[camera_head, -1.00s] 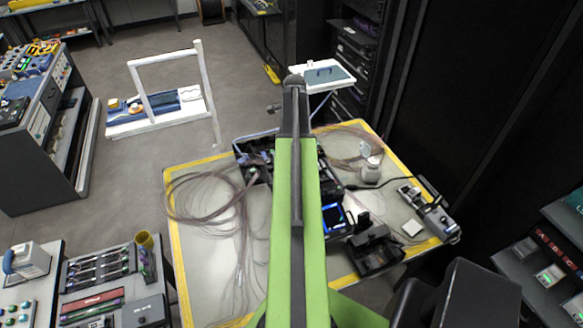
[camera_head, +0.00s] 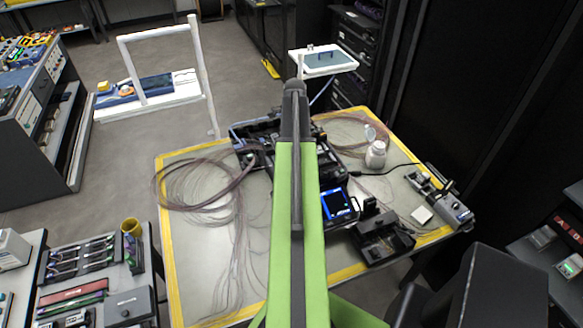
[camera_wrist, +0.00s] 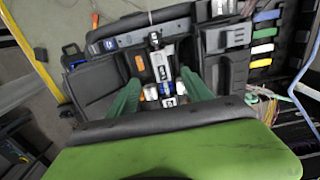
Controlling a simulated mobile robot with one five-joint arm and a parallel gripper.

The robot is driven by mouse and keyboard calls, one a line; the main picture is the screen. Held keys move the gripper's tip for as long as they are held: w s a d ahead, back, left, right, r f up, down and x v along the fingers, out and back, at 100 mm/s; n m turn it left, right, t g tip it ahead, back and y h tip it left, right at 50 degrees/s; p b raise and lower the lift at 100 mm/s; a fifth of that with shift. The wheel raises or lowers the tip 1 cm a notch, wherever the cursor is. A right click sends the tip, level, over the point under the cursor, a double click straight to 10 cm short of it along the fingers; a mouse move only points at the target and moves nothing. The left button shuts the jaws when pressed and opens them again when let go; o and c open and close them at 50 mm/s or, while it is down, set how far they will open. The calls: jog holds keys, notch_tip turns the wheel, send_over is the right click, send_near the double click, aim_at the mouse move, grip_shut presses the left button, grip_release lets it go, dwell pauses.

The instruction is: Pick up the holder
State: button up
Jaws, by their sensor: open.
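In the wrist view, my gripper (camera_wrist: 160,88) has two dark green fingers spread apart over an open black case (camera_wrist: 92,85). A small silver and black piece (camera_wrist: 160,62), which may be the holder, lies in the case ahead of and between the fingertips. I cannot tell whether the fingers touch it. In the head view, the case (camera_head: 243,133) sits on the yellow-edged table (camera_head: 195,275), partly hidden behind my green arm. My gripper cannot be made out there.
Around the case are loose fibre coils (camera_head: 205,190), a splicer with a lit blue screen (camera_head: 337,204), a black device (camera_head: 383,238), a white bottle (camera_head: 376,155) and a grey tool (camera_head: 448,208). A dark rack stands at the right. The table's front left is mostly clear.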

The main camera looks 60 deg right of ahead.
notch_tip(320, 180, down, 5)
jog(key=b, duration=0.5)
jog(key=shift+w+d+f, duration=0.1)
jog(key=shift+w+f, duration=0.05)
jog(key=shift+f, duration=0.05)
jog(key=shift+r, duration=0.2)
jog(key=shift+c, duration=0.2)
grip_shut()
